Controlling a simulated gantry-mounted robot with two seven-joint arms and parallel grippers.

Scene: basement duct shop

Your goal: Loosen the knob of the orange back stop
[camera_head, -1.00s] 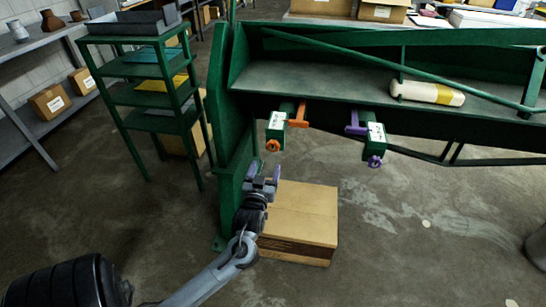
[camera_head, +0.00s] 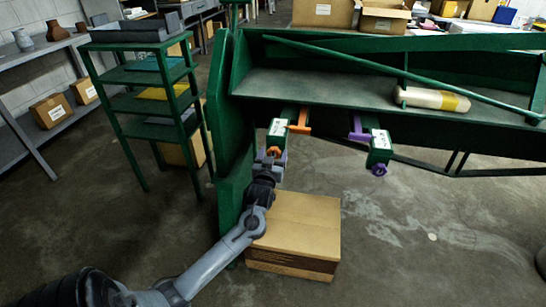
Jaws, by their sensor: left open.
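The orange back stop (camera_head: 300,123) sits on a green bracket (camera_head: 279,129) with a white label at the front of the green machine. Its orange knob (camera_head: 275,151) is at the bracket's lower front end. My left gripper (camera_head: 272,157) is at the knob, its fingers open on either side or very close to it; I cannot tell whether they touch it. A purple back stop (camera_head: 358,127) with a purple knob (camera_head: 379,170) is on a second bracket to the right. My right gripper is not in view.
A cardboard box (camera_head: 294,232) stands on the floor under my left arm. The green machine bed (camera_head: 350,85) holds a cream roll with a yellow band (camera_head: 432,98). A green shelf rack (camera_head: 150,103) stands left. Floor right of the box is clear.

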